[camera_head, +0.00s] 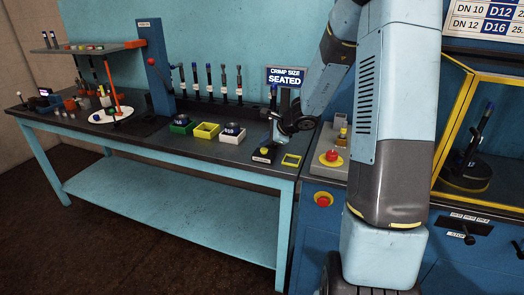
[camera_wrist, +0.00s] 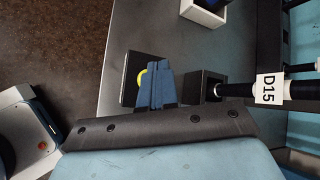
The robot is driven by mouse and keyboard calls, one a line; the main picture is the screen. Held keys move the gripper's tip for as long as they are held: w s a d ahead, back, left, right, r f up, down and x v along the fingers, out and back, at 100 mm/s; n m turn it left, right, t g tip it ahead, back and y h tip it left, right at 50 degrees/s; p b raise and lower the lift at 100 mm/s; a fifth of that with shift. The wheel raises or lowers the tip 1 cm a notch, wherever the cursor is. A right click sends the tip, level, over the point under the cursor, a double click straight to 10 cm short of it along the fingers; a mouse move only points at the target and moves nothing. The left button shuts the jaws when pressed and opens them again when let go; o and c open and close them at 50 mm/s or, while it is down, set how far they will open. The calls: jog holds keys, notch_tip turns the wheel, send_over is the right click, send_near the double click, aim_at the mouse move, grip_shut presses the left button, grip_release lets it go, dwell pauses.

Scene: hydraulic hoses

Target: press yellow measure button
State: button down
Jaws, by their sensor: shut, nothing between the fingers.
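The yellow button (camera_wrist: 141,77) sits on a small black box (camera_wrist: 129,92) near the bench edge. In the wrist view it shows as a yellow crescent, the rest hidden behind my fingers. My gripper (camera_wrist: 158,68) is shut and empty, its blue fingers over the right side of the box. I cannot tell whether the tip touches the button. In the head view my gripper (camera_head: 274,138) points down just above the box (camera_head: 264,155). The display (camera_head: 286,77) behind reads "CRIMP SIZE SEATED".
A hose labelled D15 (camera_wrist: 270,88) runs into a dark block (camera_wrist: 205,84) close to the right of my fingers. A yellow square frame (camera_head: 291,160) lies to the right of the box. Yellow (camera_head: 206,130) and green (camera_head: 182,124) trays stand to the left.

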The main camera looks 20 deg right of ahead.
aim_at(266, 150)
jog(key=shift+s+f, duration=0.15)
jog(key=shift+f, duration=0.65)
dwell(0.9)
jog(key=shift+r, duration=0.9)
jog(key=shift+r, duration=2.5)
